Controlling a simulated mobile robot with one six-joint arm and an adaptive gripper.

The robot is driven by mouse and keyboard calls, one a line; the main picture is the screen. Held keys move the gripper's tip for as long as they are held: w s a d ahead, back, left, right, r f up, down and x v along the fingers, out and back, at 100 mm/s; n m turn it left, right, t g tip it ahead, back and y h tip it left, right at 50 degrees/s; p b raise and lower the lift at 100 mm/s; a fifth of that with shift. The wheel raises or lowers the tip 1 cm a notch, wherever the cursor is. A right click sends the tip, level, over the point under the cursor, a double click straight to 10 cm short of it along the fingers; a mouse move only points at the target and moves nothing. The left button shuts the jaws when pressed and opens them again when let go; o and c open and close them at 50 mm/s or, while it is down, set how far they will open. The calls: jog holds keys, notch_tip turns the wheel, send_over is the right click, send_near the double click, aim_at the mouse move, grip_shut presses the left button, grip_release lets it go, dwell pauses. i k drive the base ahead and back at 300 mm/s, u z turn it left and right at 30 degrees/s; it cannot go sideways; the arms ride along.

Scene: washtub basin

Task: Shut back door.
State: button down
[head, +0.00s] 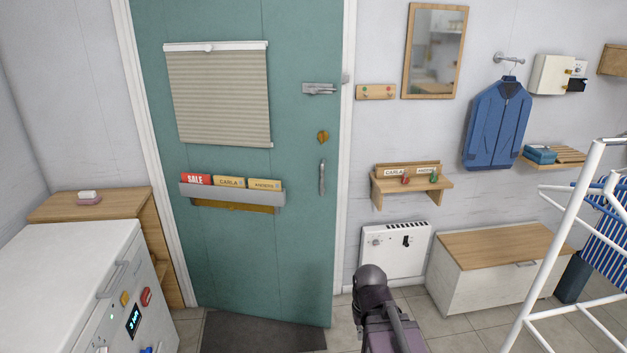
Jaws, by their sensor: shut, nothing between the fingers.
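The teal back door (245,255) stands in the middle left of the head view. It looks slightly ajar: its lower right corner sits nearer to me than the foot of the white frame (346,180). It carries a vertical pull handle (322,177), a brass lock piece (323,137) and a metal bolt (319,89) along its right side. Part of my arm shows at the bottom centre, to the right of the door and apart from it in the picture. My gripper's fingers are not in view.
A dark mat (262,334) lies below the door. A white appliance (65,290) and wooden cabinet (90,205) stand left. A heater (394,252), bench (495,262) and white drying rack (563,245) stand right. Tiled floor shows between.

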aim_at(248, 114)
jog(key=u, duration=0.1)
jog(key=i, duration=1.25)
jog(key=u, duration=1.05)
